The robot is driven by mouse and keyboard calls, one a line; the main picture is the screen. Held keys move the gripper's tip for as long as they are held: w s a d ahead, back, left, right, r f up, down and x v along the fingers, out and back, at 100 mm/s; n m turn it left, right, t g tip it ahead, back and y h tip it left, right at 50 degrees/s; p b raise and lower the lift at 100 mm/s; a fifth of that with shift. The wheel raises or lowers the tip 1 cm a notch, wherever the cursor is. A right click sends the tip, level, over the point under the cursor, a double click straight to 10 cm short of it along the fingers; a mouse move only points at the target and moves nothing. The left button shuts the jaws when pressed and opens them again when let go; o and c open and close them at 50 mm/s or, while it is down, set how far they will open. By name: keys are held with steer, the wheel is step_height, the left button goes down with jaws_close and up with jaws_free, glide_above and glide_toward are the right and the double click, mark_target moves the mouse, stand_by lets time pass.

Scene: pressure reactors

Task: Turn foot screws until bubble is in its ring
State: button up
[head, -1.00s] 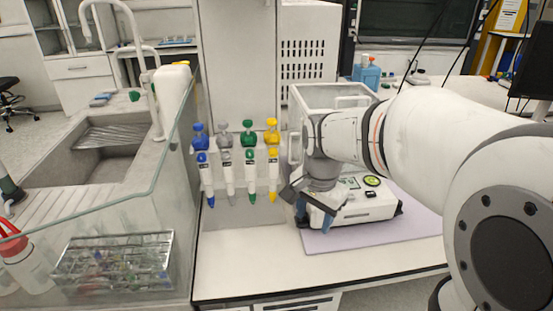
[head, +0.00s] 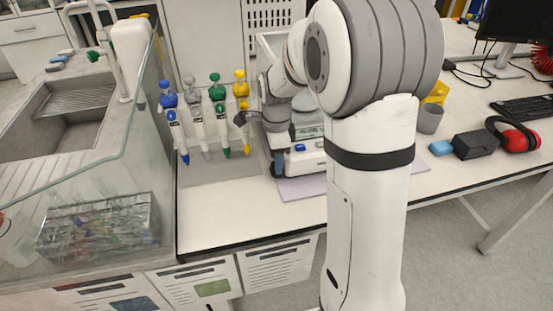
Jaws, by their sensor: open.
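The white instrument (head: 308,162) sits on the pale lilac mat (head: 300,189) near the bench's front edge. Only its left front part shows; my arm covers the rest. The bubble and its ring are hidden behind my arm. My gripper (head: 278,163) is at the instrument's left front corner, pointing down, with a blue finger low beside the casing. Its jaws are open, and I see nothing held. I cannot tell whether it touches a foot screw, as the foot is too small and covered.
Several pipettes, including a yellow one (head: 241,110), hang on a stand close left of my gripper. A glass-walled sink (head: 80,120) is farther left. Right of my arm are a black box (head: 475,144), red ear defenders (head: 519,136) and a keyboard (head: 524,106).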

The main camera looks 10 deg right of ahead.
steer(key=shift+f, duration=0.5)
steer(key=shift+c, duration=0.2)
